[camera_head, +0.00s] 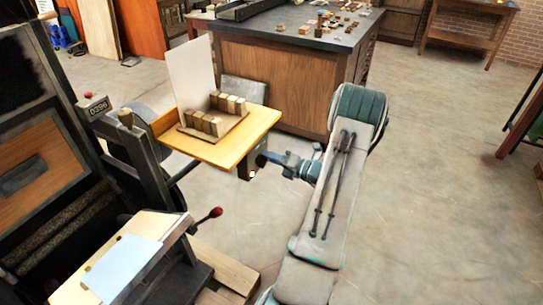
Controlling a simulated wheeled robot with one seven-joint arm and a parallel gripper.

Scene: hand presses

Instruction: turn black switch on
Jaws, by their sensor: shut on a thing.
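No black switch can be clearly made out in the head view. My gripper (258,164) is at the end of my grey-blue arm, beside the dark bracket under the right side of the wooden shelf (240,148). Its fingers are small and partly hidden against the dark parts there. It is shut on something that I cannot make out.
The press (122,148) stands at the left, with a small lettered box (94,107) and a red-knobbed lever (204,220). Wooden blocks (202,124) sit on the shelf. A dark-topped cabinet (262,75) stands behind. Floor (440,190) at the right is clear.

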